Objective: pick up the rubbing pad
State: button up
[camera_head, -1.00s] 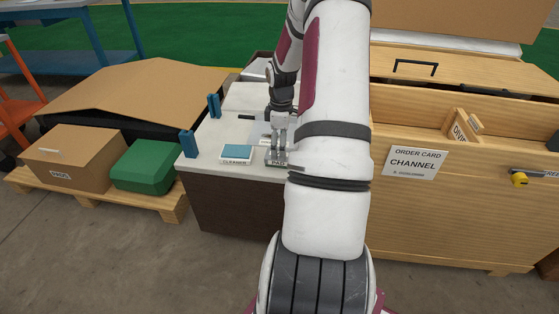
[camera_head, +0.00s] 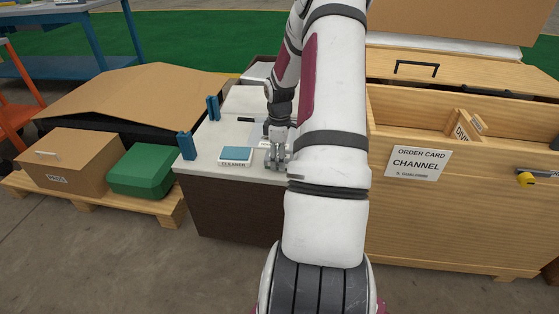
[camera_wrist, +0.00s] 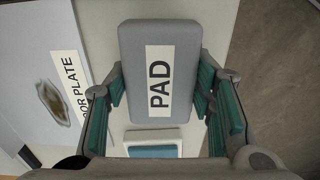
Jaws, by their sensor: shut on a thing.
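The rubbing pad (camera_wrist: 187,48) is a grey rounded block with a white label reading PAD, in the wrist view. My gripper (camera_wrist: 162,92) is shut on it, with a teal-lined finger against each long side. In the head view my gripper (camera_head: 276,163) is over the right part of the white-topped bench, partly behind my arm. The pad is hard to make out there, and I cannot tell how far it is above the bench.
A blue-topped CLEANER tray (camera_head: 236,154) lies left of my gripper. A stained, labelled plate (camera_wrist: 42,75) lies left of the pad. Blue posts (camera_head: 187,146) stand at the bench's left edge. A wooden crate (camera_head: 440,215) is on the right.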

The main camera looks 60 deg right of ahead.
jog(key=shift+r+p, duration=0.45)
jog(key=shift+r, duration=0.3)
jog(key=shift+w+d+r+p, duration=0.2)
jog(key=shift+r+p, duration=0.25)
jog(key=shift+r, duration=0.15)
jog(key=shift+w+d+r+p, duration=0.15)
jog(key=shift+r+p, duration=0.25)
jog(key=shift+r, duration=0.2)
jog(key=w+d+p, duration=0.1)
jog(key=w+d, duration=0.2)
jog(key=w+d+p, duration=0.1)
jog(key=w+d, duration=0.3)
jog(key=w+d+r+p, duration=0.1)
jog(key=w+d, duration=0.2)
jog(key=shift+w+d, duration=0.25)
jog(key=shift+d, duration=0.1)
